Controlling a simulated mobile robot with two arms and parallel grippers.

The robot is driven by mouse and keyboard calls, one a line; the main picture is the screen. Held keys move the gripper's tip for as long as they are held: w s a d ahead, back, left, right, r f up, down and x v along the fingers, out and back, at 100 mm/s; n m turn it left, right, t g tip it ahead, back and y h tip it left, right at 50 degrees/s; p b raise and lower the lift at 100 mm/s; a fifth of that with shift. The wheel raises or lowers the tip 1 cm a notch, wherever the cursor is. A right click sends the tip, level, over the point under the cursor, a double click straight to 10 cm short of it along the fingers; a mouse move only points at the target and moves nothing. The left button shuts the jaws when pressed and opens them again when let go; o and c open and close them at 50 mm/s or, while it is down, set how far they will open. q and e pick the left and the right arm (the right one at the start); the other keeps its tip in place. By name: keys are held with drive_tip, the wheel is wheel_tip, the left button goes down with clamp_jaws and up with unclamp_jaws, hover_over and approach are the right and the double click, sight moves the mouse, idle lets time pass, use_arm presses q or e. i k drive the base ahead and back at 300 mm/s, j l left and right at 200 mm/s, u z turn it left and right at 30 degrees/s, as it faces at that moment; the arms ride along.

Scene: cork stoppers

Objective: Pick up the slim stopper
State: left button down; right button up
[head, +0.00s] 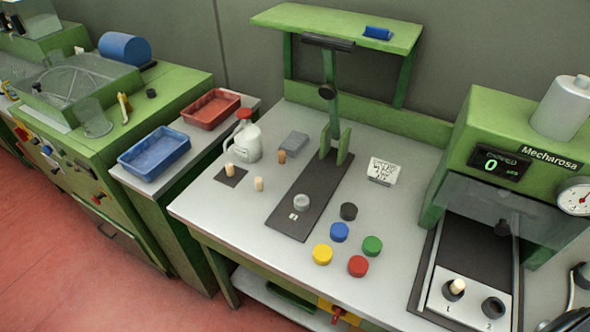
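Several small stoppers show in the head view. A pale stopper (229,170) stands upright on a small dark mat (236,180) at the left of the grey bench. Another pale stopper (259,184) stands on the bare bench just right of that mat. One more pale stopper (457,287) sits in the hole marked 1 of the plate at the right. They are too small to tell surely which is the slim one. Neither of my grippers is in view.
A white jug (246,140) stands close behind the pale stoppers. The bench's front left is clear.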

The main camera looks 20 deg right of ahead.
sight(230, 167)
drive_tip(key=j+z, duration=0.8)
drive_tip(key=j, duration=0.25)
